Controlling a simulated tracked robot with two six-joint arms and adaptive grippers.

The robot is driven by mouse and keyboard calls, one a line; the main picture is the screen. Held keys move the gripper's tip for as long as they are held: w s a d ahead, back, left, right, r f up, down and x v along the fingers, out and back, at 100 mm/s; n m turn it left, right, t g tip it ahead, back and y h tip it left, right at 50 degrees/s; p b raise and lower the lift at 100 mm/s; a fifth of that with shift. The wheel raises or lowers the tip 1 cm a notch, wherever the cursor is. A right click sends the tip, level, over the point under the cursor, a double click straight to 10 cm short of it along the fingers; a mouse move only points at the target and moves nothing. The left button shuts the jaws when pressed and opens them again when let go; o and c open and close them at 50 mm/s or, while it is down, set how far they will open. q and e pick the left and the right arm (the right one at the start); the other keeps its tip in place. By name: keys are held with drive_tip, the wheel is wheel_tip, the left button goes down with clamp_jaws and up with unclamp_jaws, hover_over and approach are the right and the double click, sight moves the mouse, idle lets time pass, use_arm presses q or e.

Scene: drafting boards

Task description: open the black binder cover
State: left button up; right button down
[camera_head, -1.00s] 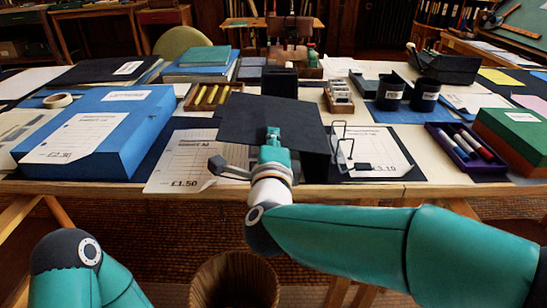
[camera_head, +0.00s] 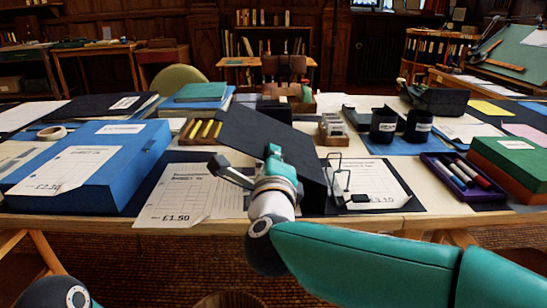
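The black binder cover (camera_head: 245,133) stands tilted in the middle of the desk, its left side high and its right side sloping down. The binder's wire rings (camera_head: 340,182) stand to its right, beside a printed sheet (camera_head: 375,182) on a black backing. My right gripper (camera_head: 246,160) is in front of the cover, overlapping it in the picture. Its dark finger is spread to the left, away from the teal one, and it looks open. I cannot tell whether it touches the cover. The cover's far side is hidden. My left gripper is out of view.
A blue box file (camera_head: 120,155) lies at left, beside a printed sheet (camera_head: 185,190) marked £1.50. Black pots (camera_head: 385,124), a purple pen tray (camera_head: 450,160) and a green-topped box (camera_head: 508,155) are at right. A pencil tray (camera_head: 200,130) and card holder (camera_head: 333,128) stand behind.

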drive_tip(key=c, duration=1.4)
unclamp_jaws()
drive_tip(key=s, duration=1.2)
drive_tip(key=shift+f, duration=0.1)
